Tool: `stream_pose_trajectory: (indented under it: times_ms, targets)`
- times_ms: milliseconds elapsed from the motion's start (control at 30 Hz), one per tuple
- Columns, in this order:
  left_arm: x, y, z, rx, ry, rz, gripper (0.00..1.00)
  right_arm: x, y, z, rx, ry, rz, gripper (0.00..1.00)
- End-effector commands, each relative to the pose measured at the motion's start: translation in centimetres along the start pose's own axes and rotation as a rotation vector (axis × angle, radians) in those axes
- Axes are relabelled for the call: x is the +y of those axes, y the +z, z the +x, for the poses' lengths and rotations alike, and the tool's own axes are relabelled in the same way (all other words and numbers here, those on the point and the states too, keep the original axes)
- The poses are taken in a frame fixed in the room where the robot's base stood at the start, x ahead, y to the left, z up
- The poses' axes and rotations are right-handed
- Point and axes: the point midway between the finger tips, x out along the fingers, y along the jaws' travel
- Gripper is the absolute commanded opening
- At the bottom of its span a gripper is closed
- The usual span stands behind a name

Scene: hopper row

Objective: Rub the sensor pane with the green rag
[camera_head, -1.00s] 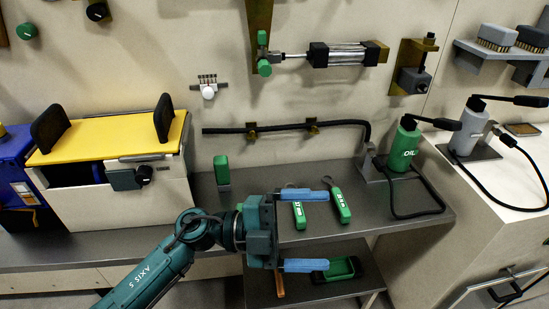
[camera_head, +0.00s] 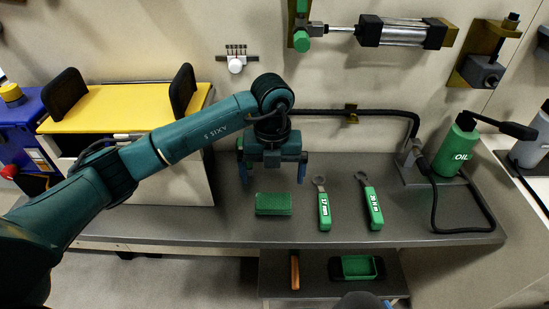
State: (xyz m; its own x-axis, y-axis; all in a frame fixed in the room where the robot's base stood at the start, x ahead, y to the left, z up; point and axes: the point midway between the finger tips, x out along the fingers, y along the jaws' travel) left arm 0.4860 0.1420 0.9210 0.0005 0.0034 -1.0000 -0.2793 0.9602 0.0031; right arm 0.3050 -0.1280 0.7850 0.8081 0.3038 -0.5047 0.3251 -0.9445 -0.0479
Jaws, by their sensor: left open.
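A flat green pad that looks like the folded green rag (camera_head: 273,204) lies on the grey bench, left of two wrenches. My left gripper (camera_head: 272,172) is over the bench just behind the pad. Its fingers point down, spread wide, with nothing seen between them. The gripper is apart from the pad in the picture; its exact height is hard to judge. I cannot pick out the sensor pane with certainty. The arm and gripper cover part of the bench's back. My right gripper is not in view.
Two green-handled wrenches (camera_head: 324,210) lie close right of the pad. A black hose (camera_head: 378,114) runs along the wall to a stand near the green oil can (camera_head: 458,147). A yellow-topped machine (camera_head: 120,101) stands left.

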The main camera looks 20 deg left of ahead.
Motion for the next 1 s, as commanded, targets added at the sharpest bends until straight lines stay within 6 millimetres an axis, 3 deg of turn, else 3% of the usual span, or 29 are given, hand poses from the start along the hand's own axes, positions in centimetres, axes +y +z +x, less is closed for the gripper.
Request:
stream_pose_trajectory:
  times_ms: [200, 400, 600, 867, 1000]
  targets:
    - [0.0, -0.1, 4.4, 0.004, 0.0, 0.0, 1.0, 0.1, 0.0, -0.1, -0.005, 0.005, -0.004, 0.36]
    - [-0.1, -0.1, 7.3, 0.003, -0.002, 0.002, 1.0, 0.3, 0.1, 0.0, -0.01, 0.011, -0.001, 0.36]
    - [-0.1, -0.1, 8.5, 0.002, -0.002, 0.003, 1.0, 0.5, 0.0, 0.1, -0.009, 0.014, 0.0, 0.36]
    - [-0.1, -0.1, 8.6, 0.001, -0.003, 0.003, 1.0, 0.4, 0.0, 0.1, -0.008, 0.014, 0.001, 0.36]
    - [-0.1, -0.1, 8.6, 0.001, -0.003, 0.003, 0.9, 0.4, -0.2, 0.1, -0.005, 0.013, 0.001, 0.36]
